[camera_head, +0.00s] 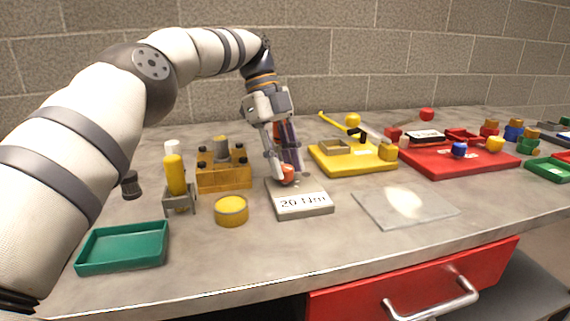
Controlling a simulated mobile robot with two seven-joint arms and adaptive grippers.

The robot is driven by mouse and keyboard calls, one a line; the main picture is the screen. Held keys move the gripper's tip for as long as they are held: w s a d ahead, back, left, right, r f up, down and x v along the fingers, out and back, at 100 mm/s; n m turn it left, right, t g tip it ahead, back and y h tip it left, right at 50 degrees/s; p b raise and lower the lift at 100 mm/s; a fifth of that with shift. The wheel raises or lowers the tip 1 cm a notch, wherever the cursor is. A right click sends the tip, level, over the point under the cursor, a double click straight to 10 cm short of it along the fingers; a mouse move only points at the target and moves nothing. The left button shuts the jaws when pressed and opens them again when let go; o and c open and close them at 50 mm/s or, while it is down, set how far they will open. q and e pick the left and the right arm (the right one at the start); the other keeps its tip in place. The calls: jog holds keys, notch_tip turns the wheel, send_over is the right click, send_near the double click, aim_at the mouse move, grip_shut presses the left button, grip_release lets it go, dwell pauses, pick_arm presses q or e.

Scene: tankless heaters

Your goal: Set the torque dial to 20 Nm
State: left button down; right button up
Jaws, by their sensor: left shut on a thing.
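The torque dial box is a small grey block (306,207) on the workbench, near the middle of the view. Its light front face reads "20 Nm". An orange-red knob (287,175) sits at its back left. My left gripper (287,172) reaches down from above and is shut on this knob, with fingers on both sides. The fingers hide part of the knob, so its exact pointing is hard to tell. My right gripper is not in view.
A green tray (86,262), a yellow round cap (231,211) and a wooden block with black pegs (222,180) lie left. A yellow tray (324,165) and a red tray (420,168) stand right. A flat grey plate (375,207) lies right of the box.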

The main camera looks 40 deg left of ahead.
pick_arm(q)
jog(key=shift+f, duration=0.1)
dwell(0.4)
jog(key=c, duration=1.3)
grip_release()
